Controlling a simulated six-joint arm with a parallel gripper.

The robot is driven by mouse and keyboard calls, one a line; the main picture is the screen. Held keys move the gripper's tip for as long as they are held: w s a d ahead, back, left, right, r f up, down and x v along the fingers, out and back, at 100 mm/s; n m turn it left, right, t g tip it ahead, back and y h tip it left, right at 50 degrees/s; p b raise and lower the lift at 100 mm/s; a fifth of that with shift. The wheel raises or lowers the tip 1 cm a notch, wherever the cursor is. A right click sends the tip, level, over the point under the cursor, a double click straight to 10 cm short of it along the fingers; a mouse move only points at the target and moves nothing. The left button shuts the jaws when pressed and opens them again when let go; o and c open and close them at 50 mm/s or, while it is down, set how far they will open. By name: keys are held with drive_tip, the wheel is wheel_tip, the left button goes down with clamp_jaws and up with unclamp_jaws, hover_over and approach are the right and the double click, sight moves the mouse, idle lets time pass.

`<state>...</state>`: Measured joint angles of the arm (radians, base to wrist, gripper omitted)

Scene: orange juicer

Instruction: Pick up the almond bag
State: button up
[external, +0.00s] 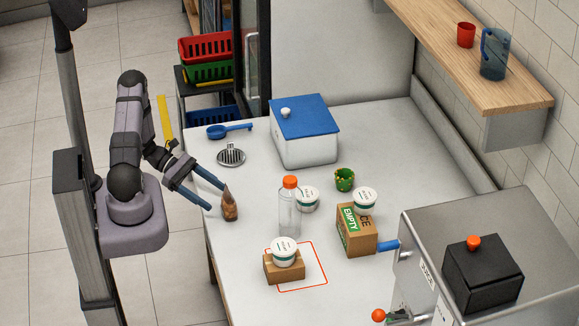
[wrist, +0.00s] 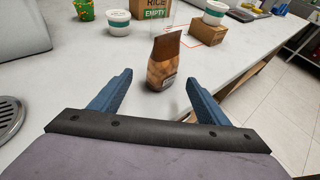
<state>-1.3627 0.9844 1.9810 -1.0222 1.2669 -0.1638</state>
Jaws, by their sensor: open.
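The almond bag (external: 230,207) is a small brown pouch standing upright near the left edge of the white table. In the wrist view the bag (wrist: 163,64) is ahead of my gripper, with a brown top and almonds showing in its lower part. My gripper (external: 217,197) has two blue fingers, spread apart and empty. In the external view the fingertips are just left of the bag, and one finger overlaps its top. In the wrist view my gripper (wrist: 158,85) has its fingers on either side of the bag's line, with the bag just beyond the tips.
Beyond the bag stand a clear bottle (external: 289,212) with an orange cap, white tubs (external: 307,198), a cardboard box (external: 357,230) and a small brown box (external: 284,267). The table's left edge is close to the bag.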

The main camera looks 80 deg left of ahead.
sight(238, 214)
drive_tip(key=shift+f, duration=0.4)
drive_tip(key=shift+d+p+x, duration=0.25)
drive_tip(key=shift+p+x, duration=1.35)
drive_tip(key=shift+x, duration=1.25)
drive_tip(key=shift+w+d+f, duration=0.3)
drive_tip(key=shift+w+d, duration=0.1)
drive_tip(key=shift+w, duration=0.05)
drive_tip(key=c, duration=1.1)
